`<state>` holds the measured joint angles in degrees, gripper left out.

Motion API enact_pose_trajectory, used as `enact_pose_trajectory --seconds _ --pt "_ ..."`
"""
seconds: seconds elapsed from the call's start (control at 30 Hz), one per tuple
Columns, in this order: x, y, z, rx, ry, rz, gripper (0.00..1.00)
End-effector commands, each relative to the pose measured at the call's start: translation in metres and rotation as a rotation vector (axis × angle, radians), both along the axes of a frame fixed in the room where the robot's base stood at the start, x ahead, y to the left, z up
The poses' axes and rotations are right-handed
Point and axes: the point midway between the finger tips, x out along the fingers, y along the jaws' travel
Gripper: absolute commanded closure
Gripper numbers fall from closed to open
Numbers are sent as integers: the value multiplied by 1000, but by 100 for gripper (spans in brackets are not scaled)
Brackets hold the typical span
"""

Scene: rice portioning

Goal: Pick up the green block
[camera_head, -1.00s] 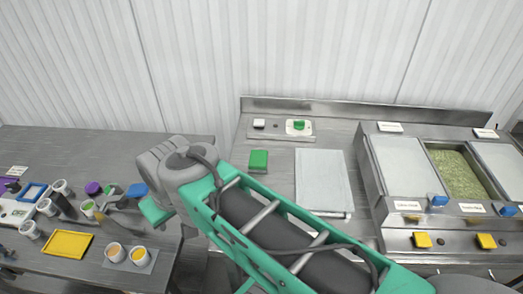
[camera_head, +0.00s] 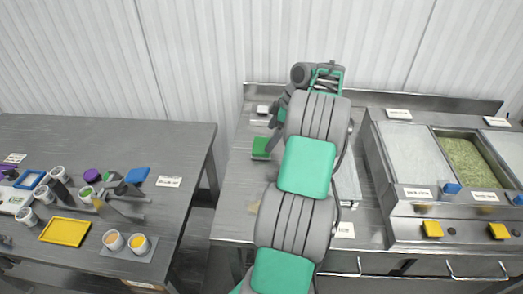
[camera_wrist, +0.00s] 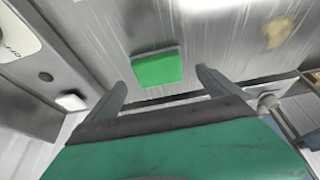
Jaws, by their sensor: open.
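The green block (camera_head: 261,146) lies flat on the steel counter, left of my arm in the head view. In the wrist view the green block (camera_wrist: 157,68) lies beyond and between my two fingertips. My gripper (camera_wrist: 161,80) is open and empty. The block appears apart from both fingers. In the head view my gripper (camera_head: 276,118) is beside the block, partly hidden by my wrist.
A small white block (camera_head: 262,109) sits at the counter's back; it also shows in the wrist view (camera_wrist: 71,102). My arm covers most of the pale board (camera_head: 347,180). Food bins (camera_head: 460,160) stand right. The left table (camera_head: 180,160) holds cups and a yellow tray (camera_head: 65,231).

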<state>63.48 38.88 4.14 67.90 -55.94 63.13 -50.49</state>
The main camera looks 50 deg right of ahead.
Motion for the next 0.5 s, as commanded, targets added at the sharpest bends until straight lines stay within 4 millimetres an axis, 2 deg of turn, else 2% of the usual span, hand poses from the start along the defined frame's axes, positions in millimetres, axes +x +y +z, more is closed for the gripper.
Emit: enact_pose_trajectory --seconds 0.3,0.5 --pt "19 11 -46 1 2 -1 0" --pt "20 11 -49 0 1 -3 0"
